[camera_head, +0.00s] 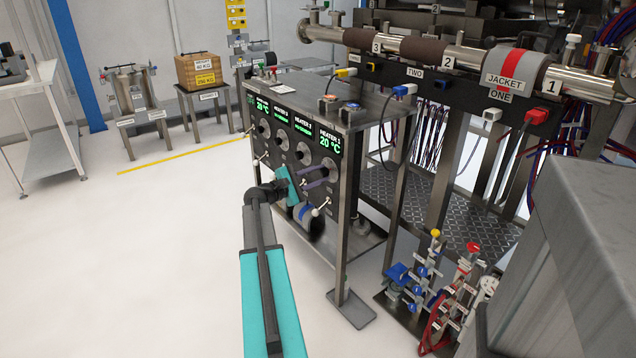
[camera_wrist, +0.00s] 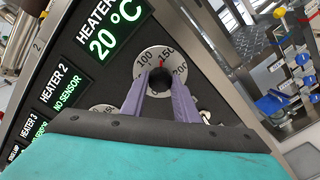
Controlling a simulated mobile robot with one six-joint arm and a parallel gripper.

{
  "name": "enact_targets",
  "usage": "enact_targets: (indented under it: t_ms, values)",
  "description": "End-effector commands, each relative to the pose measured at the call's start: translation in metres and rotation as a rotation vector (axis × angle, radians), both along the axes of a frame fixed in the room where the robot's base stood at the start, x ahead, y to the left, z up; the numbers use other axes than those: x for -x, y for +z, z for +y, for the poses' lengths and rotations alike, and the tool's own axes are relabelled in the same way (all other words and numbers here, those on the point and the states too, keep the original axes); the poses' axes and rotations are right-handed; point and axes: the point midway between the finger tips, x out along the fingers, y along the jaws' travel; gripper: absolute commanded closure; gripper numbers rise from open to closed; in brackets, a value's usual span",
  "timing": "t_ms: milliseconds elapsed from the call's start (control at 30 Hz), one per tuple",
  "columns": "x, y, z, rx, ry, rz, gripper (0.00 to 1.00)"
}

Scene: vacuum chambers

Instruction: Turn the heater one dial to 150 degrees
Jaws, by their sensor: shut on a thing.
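The heater one dial (camera_wrist: 152,55) is a pale round plate with a black knob (camera_wrist: 160,79) at its centre, on the dark panel below the heater one display. In the head view the dial (camera_head: 329,163) is at the right end of the panel. The display (camera_wrist: 115,30) reads 20 °C. Numbers 100, 150 and 200 show around the knob, and a red pointer mark points up close to the 150. My gripper (camera_wrist: 160,86) is shut on the knob, a purple finger on each side. It also shows in the head view (camera_head: 325,172). The fingers hide the dial's lower part.
Other heater dials (camera_head: 303,152) sit in a row to the left on the same cabinet. Valves (camera_head: 435,270) stand to the right.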

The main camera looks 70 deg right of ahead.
Motion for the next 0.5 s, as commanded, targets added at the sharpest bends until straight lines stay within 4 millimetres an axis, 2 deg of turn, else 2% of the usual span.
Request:
enact_targets:
  t_ms: [200,500]
  values:
    - [-0.0015,0.0004,-0.0027,0.074,0.007,-0.107,0.95]
    - [-0.0016,0.0032,-0.0028,0.112,0.007,-0.165,0.95]
